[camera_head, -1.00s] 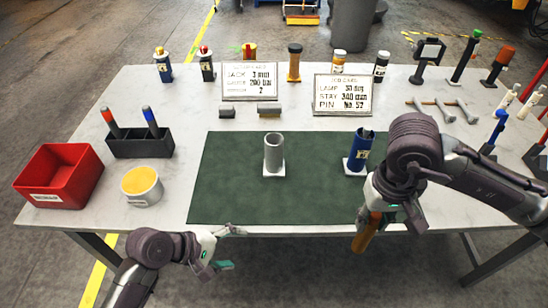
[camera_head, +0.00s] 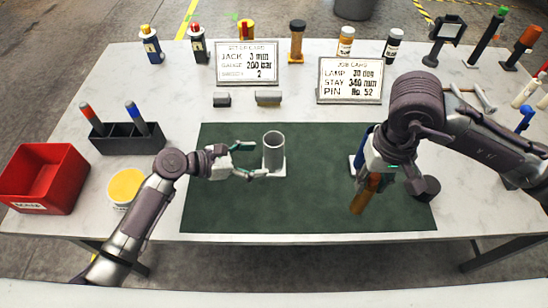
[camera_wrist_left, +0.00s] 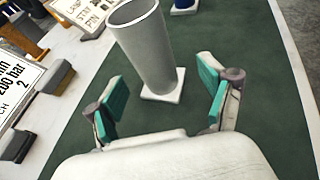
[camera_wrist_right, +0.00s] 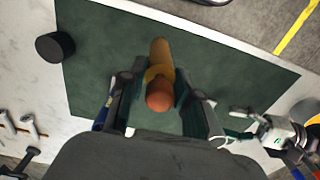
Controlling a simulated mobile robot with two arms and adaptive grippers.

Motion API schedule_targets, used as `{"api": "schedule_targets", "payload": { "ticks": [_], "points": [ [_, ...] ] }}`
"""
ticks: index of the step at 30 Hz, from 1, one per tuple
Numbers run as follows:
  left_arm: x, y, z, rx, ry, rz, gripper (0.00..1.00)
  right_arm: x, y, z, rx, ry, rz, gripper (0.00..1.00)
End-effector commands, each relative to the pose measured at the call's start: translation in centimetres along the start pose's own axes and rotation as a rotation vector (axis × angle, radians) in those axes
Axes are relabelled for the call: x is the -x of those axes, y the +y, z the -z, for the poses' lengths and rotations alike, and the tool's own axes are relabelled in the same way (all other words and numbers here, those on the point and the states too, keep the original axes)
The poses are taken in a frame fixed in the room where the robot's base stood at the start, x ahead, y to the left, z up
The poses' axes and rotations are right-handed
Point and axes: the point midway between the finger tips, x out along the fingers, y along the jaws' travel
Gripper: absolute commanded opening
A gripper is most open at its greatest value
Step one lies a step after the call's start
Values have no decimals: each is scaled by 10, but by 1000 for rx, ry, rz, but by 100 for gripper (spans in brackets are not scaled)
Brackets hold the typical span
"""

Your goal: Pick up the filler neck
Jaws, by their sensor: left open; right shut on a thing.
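The filler neck, which I take to be the grey open-topped tube (camera_head: 273,150), stands upright on a white square base on the green mat (camera_head: 225,205). It also shows in the left wrist view (camera_wrist_left: 150,55). My left gripper (camera_head: 252,160) is open and empty, just left of the tube, its fingers pointing at it. In the left wrist view the tube stands ahead, between the lines of the fingers, with no clear contact. My right gripper (camera_head: 372,178) is shut on an orange-brown handled piece (camera_head: 362,200), also seen in the right wrist view (camera_wrist_right: 159,94), above the mat's right part.
A blue cylinder (camera_head: 357,150) is mostly hidden behind my right gripper. A dark round piece (camera_head: 427,188) is at the mat's right. A red bin (camera_head: 45,175), yellow-topped tub (camera_head: 125,187) and black holder (camera_head: 127,140) stand left. Two cards (camera_head: 247,62) stand behind.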

Motion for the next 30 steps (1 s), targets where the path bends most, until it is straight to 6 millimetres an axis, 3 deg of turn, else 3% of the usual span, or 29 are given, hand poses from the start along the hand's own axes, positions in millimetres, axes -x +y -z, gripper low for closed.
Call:
{"api": "schedule_targets", "payload": {
  "ticks": [7, 15, 24, 30],
  "points": [
    [-20, 2, -1, 0, 1, 0, 81, 5, 0, 0, 0, 0, 0, 0],
    [-57, 8, 0, -1, 1, 0, 81, 11, 0, 0, 0, 0, 0, 0],
    [-63, 8, 2, -3, 2, -1, 81, 11, 0, 0, 0, 0, 0, 0],
    [-63, 8, 2, -3, 2, -1, 49, 11, 0, 0, 0, 0, 0, 0]
  ]
}}
